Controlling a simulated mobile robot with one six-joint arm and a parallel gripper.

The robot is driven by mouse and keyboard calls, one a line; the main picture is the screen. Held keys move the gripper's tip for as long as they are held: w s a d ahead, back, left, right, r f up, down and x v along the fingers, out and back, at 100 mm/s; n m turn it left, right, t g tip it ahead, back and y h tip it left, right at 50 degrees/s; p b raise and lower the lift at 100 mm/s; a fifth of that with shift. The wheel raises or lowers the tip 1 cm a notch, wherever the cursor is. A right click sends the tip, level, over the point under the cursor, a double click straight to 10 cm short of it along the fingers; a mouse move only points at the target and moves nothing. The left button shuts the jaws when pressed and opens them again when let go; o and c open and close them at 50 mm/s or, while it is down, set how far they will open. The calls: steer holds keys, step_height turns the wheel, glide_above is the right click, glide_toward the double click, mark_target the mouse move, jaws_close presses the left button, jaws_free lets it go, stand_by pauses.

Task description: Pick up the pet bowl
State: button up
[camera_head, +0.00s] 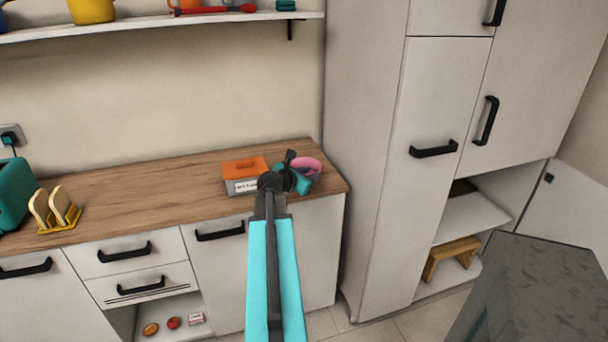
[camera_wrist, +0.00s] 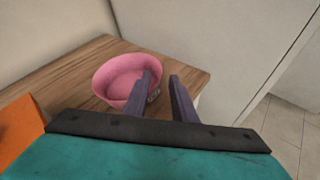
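The pink pet bowl (camera_wrist: 122,72) stands upright on the wooden counter near its right end. In the head view the bowl (camera_head: 308,166) is partly hidden behind my gripper (camera_head: 296,172). In the wrist view my gripper (camera_wrist: 166,84) has its two dark fingers spread apart. The left finger overlaps the bowl's right side, and the right finger is outside the rim to the right. I cannot tell whether either finger touches the bowl.
An orange-lidded box (camera_head: 243,173) with a label stands just left of the bowl; its orange part shows in the wrist view (camera_wrist: 18,128). A tall white cabinet (camera_head: 365,150) rises right of the counter (camera_head: 150,192). A toast rack (camera_head: 58,212) stands far left.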

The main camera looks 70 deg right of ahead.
steer(key=shift+d, duration=0.1)
steer(key=shift+x, duration=2.7)
jaws_close()
